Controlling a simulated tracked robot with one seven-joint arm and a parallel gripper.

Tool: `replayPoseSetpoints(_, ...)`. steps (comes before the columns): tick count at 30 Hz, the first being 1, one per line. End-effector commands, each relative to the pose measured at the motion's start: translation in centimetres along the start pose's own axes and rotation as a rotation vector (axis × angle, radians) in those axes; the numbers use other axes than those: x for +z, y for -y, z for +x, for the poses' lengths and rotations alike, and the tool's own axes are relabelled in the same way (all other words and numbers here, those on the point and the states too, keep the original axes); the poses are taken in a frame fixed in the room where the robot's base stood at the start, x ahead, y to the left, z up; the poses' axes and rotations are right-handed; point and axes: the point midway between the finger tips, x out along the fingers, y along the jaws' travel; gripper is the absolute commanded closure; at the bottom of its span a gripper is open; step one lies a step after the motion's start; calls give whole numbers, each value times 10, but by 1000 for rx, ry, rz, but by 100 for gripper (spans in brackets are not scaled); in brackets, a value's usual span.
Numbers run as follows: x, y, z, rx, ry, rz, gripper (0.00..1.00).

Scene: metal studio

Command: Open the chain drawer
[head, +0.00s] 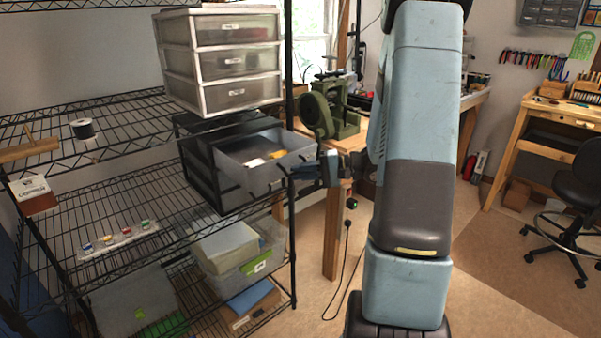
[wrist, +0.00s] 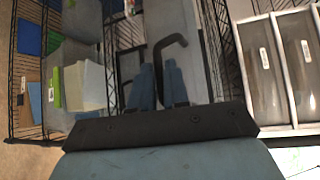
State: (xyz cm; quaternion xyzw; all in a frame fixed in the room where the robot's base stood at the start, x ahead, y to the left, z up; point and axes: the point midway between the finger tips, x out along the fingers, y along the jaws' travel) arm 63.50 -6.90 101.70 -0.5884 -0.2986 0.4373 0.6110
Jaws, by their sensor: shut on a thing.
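A black drawer unit (head: 203,165) stands on the middle rack shelf. Its top drawer (head: 267,170), grey and translucent, is pulled out towards the right, with small white and yellow items inside. I cannot read any label marking it as the chain drawer. My gripper (head: 312,168) is at the front right of this open drawer. In the wrist view, my gripper (wrist: 159,82) has its two blue fingers close together on a dark bent handle (wrist: 168,43). The grip point itself is partly hidden.
A white unit with three shut drawers (head: 222,58) stands above. Wire rack shelves (head: 120,195) and a black post lie close to my gripper. A green machine (head: 335,110) stands on a bench behind it.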

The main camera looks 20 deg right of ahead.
Motion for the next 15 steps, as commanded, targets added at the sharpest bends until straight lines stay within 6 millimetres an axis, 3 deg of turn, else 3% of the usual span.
replayPoseSetpoints(1,2,-3,1,5,3,7,100)
replayPoseSetpoints(2,2,-3,1,5,3,7,83)
replayPoseSetpoints(8,1,-2,1,3,2,4,64)
replayPoseSetpoints(15,0,-1,-1,2,-1,2,64)
